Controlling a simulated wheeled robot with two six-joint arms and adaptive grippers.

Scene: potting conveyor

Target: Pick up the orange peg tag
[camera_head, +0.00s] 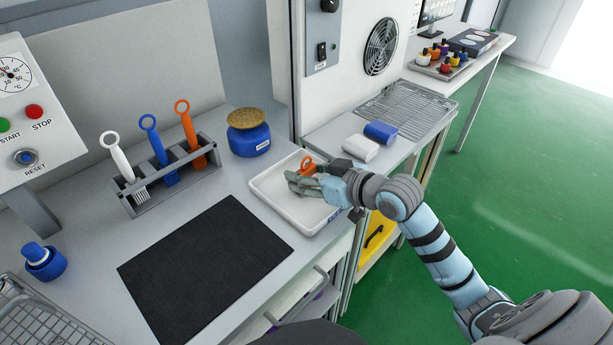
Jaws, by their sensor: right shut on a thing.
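The orange peg tag (308,164) shows at my right gripper (296,181), above the white tray (265,190). Only its orange upper part with a ring shape is visible; the rest is hidden by the gripper. My right gripper reaches in from the right and is shut on the tag. I cannot tell whether the tag still touches the tray floor. My left gripper is not in view.
A grey rack (172,174) holds white, blue and orange brushes. A blue jar (249,139) stands behind the tray, and a black mat (205,262) lies in front-left. White and blue blocks (361,147) sit on the right-hand counter. A wire basket (40,315) is at lower left.

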